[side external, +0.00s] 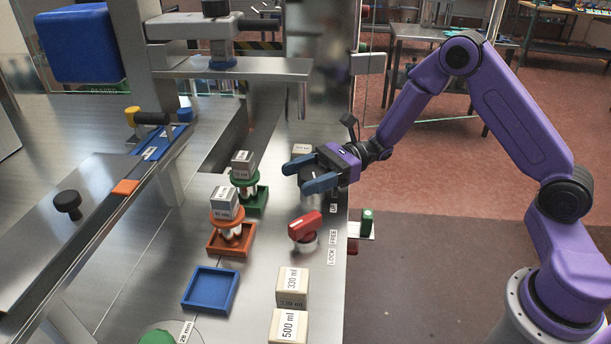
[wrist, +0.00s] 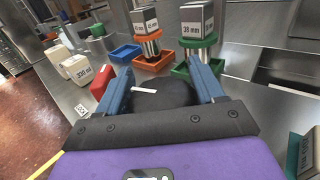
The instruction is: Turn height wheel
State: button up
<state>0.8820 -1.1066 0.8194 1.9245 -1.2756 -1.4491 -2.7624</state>
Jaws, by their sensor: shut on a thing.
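The height wheel is a dark round knob (side external: 311,172) on the steel bench, with a white mark on its top in the wrist view (wrist: 143,90). My gripper (side external: 297,176) reaches down over it from the right with blue fingers. In the wrist view my gripper (wrist: 160,85) has one finger on each side of the wheel, shut on it. Part of the wheel is hidden by the fingers and the gripper body.
A red lever (side external: 305,225) with LOCK and FREE labels stands just in front. Green (side external: 254,201), orange (side external: 231,243) and blue (side external: 210,290) trays lie to the left, two holding parts with labelled blocks. Pale ml blocks (side external: 291,286) sit nearer. A steel plate (side external: 235,68) overhangs behind.

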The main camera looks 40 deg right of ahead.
jog(key=m+t, duration=0.1)
jog(key=t, duration=0.1)
jog(key=m+t+h, duration=0.1)
jog(key=m+t, duration=0.1)
jog(key=m+t+h, duration=0.1)
jog(key=t, duration=0.2)
jog(key=shift+w+d+m, duration=0.15)
jog(key=shift+w+m, duration=0.15)
jog(key=shift+m, duration=0.1)
jog(key=shift+w+d+m+t+h, duration=0.1)
jog(key=shift+w+m+t+h, duration=0.05)
jog(key=shift+m+t+h, duration=0.8)
jog(key=o, duration=1)
jog(key=shift+c, duration=0.2)
jog(key=shift+n+g+y, duration=0.85)
jog(key=shift+n+g, duration=0.2)
